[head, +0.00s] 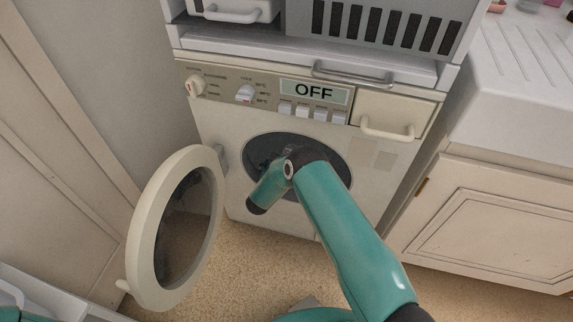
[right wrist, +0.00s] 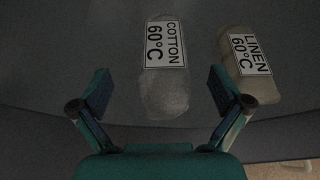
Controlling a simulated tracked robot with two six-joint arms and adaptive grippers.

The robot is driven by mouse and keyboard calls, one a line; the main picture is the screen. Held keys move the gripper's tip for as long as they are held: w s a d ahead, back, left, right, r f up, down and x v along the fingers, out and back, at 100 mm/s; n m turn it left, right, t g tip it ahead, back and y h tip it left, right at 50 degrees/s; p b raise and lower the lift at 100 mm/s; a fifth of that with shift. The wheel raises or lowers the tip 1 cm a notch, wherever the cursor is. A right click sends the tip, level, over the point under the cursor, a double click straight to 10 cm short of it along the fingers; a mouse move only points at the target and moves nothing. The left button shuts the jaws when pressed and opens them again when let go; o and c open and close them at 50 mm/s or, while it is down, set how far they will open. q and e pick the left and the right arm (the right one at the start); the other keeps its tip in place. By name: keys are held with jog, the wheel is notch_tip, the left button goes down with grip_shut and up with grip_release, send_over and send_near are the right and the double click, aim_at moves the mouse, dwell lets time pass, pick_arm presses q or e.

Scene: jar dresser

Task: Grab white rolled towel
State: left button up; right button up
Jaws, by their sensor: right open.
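In the right wrist view a white-grey rolled towel (right wrist: 165,100) with a "COTTON 60°C" label lies on a dark surface, apparently the washer drum. A beige rolled towel (right wrist: 262,90) labelled "LINEN 60°C" lies to its right. My right gripper (right wrist: 160,84) is open, with one finger on each side of the cotton towel in the picture. Its right finger appears close to the linen towel; contact cannot be told. My left gripper is not in view.
The round washer door (head: 140,240) stands open to the left. The washer display reads OFF (head: 314,93). A cabinet (head: 490,220) stands at the right, and a wall is close on the left. The drum opening's rim (head: 338,160) surrounds my right arm.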

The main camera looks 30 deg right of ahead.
jog(key=shift+d+b+x, duration=0.2)
jog(key=shift+b+x, duration=0.5)
jog(key=shift+x, duration=2.05)
jog(key=shift+s+r, duration=0.15)
jog(key=c, duration=1.3)
jog(key=shift+r, duration=0.1)
